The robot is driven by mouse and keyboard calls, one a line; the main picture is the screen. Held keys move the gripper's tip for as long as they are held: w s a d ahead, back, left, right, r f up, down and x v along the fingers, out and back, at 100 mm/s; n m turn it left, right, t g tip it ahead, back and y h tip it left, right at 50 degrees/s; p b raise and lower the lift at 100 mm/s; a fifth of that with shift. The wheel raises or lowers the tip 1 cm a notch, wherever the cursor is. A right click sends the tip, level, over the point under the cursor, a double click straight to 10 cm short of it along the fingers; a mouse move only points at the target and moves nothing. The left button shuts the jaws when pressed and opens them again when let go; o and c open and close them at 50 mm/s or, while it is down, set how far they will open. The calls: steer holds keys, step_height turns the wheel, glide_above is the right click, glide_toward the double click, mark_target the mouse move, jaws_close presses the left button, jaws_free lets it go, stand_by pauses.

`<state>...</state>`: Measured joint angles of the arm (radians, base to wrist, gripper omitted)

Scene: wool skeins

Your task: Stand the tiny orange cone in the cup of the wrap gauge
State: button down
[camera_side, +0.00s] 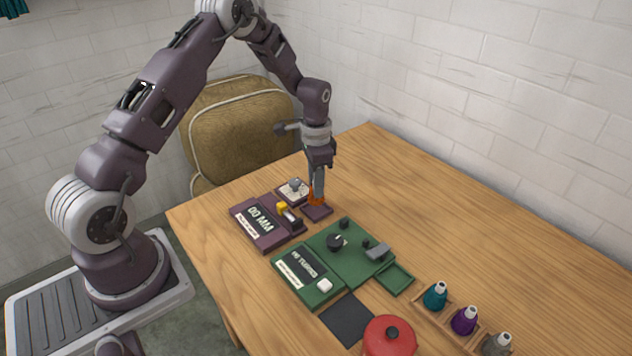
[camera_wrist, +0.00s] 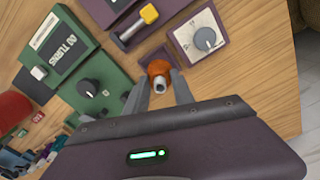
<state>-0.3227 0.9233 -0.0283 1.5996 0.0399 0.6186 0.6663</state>
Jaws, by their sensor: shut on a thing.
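The tiny orange cone (camera_side: 315,198) is between the fingertips of my gripper (camera_side: 317,192), which is shut on it. In the wrist view the cone (camera_wrist: 158,68) shows its pale tip towards the camera between the two fingers (camera_wrist: 160,88). The wrap gauge (camera_side: 256,226) is the purple device with a dark display. Its small square purple cup (camera_side: 318,213) lies right under the cone, partly hidden by it. I cannot tell whether the cone's base touches the cup floor or hangs just above it.
A purple dial box (camera_side: 293,190) and a yellow-handled slider (camera_side: 283,208) sit close beside the cup. A green counter (camera_side: 318,268) with knobs and a green tray (camera_side: 396,280) stands nearer. A red pot (camera_side: 390,338) and a rack of cones (camera_side: 464,321) are at front right.

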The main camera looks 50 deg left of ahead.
steer(key=shift+f, duration=0.15)
steer(key=shift+f, duration=0.8)
steer(key=shift+f, duration=0.45)
stand_by(0.7)
steer(key=c, duration=1)
jaws_free()
steer(key=shift+o, duration=0.5)
steer(key=o, duration=0.3)
steer(key=shift+r, duration=3.75)
